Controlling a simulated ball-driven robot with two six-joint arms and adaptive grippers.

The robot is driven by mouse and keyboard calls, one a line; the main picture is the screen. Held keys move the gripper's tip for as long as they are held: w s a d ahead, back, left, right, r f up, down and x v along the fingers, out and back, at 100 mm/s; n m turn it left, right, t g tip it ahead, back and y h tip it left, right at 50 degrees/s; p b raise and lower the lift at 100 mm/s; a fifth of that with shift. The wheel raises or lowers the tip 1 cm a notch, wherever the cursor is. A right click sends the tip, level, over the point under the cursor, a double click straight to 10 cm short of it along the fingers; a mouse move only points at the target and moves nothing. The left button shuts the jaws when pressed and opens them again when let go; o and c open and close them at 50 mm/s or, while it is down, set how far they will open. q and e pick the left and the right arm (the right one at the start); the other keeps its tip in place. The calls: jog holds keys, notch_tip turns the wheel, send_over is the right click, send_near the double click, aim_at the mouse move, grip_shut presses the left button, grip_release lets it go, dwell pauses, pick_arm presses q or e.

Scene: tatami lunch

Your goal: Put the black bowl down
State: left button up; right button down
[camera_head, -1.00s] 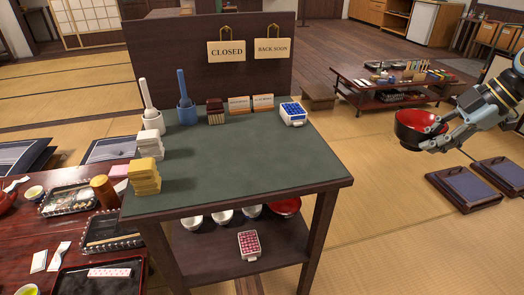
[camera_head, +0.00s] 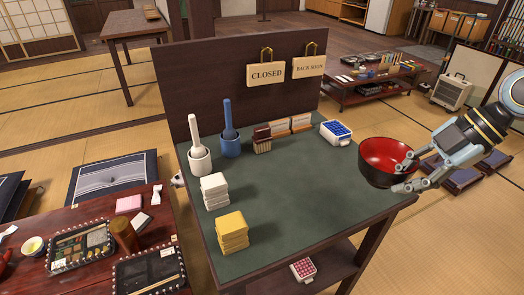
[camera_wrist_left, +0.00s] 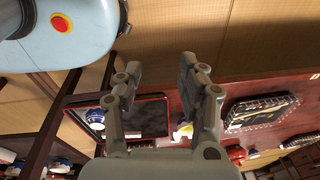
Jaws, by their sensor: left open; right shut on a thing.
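The black bowl (camera_head: 384,163) has a black outside and a red inside. In the head view it is upright, in the air by the right edge of the green-topped table (camera_head: 290,200). My right gripper (camera_head: 408,172) is shut on the bowl's right side. My left gripper (camera_wrist_left: 157,80) shows only in the left wrist view, open with nothing between its fingers, above a low dark red table (camera_wrist_left: 260,85).
The green top holds yellow blocks (camera_head: 232,231), white blocks (camera_head: 215,190), a white mortar (camera_head: 199,158), a blue mortar (camera_head: 230,146), a card box (camera_head: 262,140) and a blue-filled tray (camera_head: 336,132). Its middle and front right are bare. An upright board (camera_head: 215,85) closes the back.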

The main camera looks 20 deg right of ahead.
jog(key=shift+s+a+r, duration=0.1)
jog(key=shift+a+r, duration=0.05)
jog(key=shift+a, duration=0.2)
jog(key=shift+w+a+f+b, duration=0.2)
jog(key=shift+w+f+b, duration=0.25)
jog(key=shift+w, duration=0.05)
jog(key=shift+w+a+f+b, duration=0.2)
jog(key=shift+w+f+b, duration=0.2)
jog(key=shift+w, duration=0.05)
jog(key=w+a+f, duration=0.1)
jog(key=w, duration=0.1)
jog(key=w+a+f+b, duration=0.1)
jog(key=w+f, duration=0.1)
jog(key=w, duration=0.1)
jog(key=w+a+f, duration=0.2)
jog(key=w, duration=0.1)
jog(key=shift+w+f, duration=0.1)
jog(key=shift+w, duration=0.15)
jog(key=shift+w+f+b, duration=0.15)
jog(key=shift+f+b, duration=0.05)
jog(key=shift+b, duration=0.1)
jog(key=shift+f, duration=1.95)
pick_arm(q)
jog(key=shift+g, duration=0.3)
jog(key=f, duration=0.1)
jog(key=s+d+f, duration=0.1)
jog(key=s+f, duration=0.1)
jog(key=shift+s+d+f, duration=0.1)
jog(key=shift+s+d, duration=0.05)
jog(key=shift+d, duration=0.15)
